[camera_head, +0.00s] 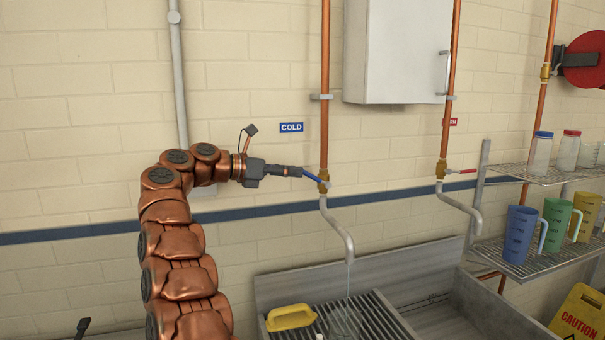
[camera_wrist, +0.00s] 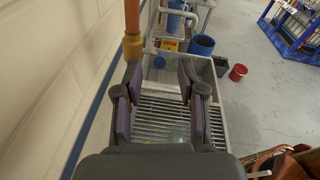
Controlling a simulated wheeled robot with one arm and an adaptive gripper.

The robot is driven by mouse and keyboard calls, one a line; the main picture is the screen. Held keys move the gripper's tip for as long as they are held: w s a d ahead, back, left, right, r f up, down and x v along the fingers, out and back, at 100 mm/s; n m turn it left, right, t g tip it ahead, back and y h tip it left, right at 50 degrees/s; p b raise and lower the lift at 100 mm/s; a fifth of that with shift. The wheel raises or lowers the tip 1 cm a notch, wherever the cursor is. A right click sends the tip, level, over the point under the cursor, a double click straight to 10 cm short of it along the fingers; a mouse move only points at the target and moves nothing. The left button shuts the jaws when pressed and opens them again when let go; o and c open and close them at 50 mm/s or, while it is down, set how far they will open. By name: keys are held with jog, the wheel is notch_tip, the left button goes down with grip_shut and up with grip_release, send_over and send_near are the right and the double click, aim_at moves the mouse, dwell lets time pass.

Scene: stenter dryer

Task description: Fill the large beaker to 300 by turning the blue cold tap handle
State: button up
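The blue cold tap handle (camera_head: 314,179) juts left from the brass valve on the copper pipe, below the COLD sign (camera_head: 291,127), sloping down towards the valve. My gripper (camera_head: 299,172) is at the handle's free end; whether it touches is unclear. In the wrist view its two fingers (camera_wrist: 160,78) stand apart with nothing clearly held between them. A clear beaker (camera_head: 344,322) stands on the sink's slatted rack under the grey cold spout (camera_head: 338,232). A thin pale stream seems to fall from the spout towards it. The beaker's level and marks cannot be read.
A yellow object (camera_head: 290,317) lies on the rack left of the beaker. A red-handled tap (camera_head: 460,171) is to the right. Shelves with coloured jugs (camera_head: 520,234) stand at far right, above a yellow caution sign (camera_head: 580,312). A wall cabinet (camera_head: 398,50) hangs above.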

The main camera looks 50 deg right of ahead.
jog(key=v, duration=0.7)
jog(key=shift+a, duration=0.2)
jog(key=shift+w+r, duration=0.1)
dwell(0.4)
